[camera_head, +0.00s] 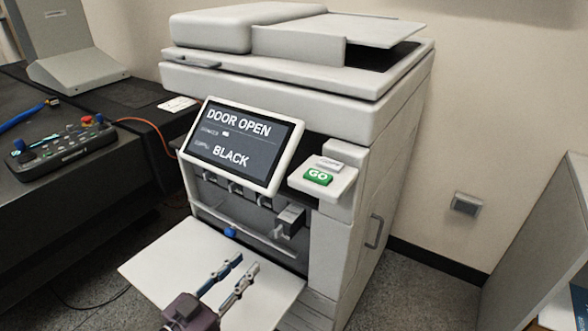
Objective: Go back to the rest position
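My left gripper (246,262) reaches in from the bottom of the head view, in front of the open front door (160,262) of a white copier (370,150). Its two fingers are apart with nothing seen between them. I cannot tell whether it touches the door. The copier's screen (238,146) reads "DOOR OPEN" and "BLACK". Inside the open bay several dark and grey parts show, one grey block (290,220) sticking out at the right, and a blue knob (230,232) at the lower edge. My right gripper is not in view.
A green GO button (318,178) sits right of the screen. A dark table (105,185) with a control box (62,146) stands at the left. A grey cabinet (535,240) stands at the right. Floor (420,290) is clear between copier and cabinet.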

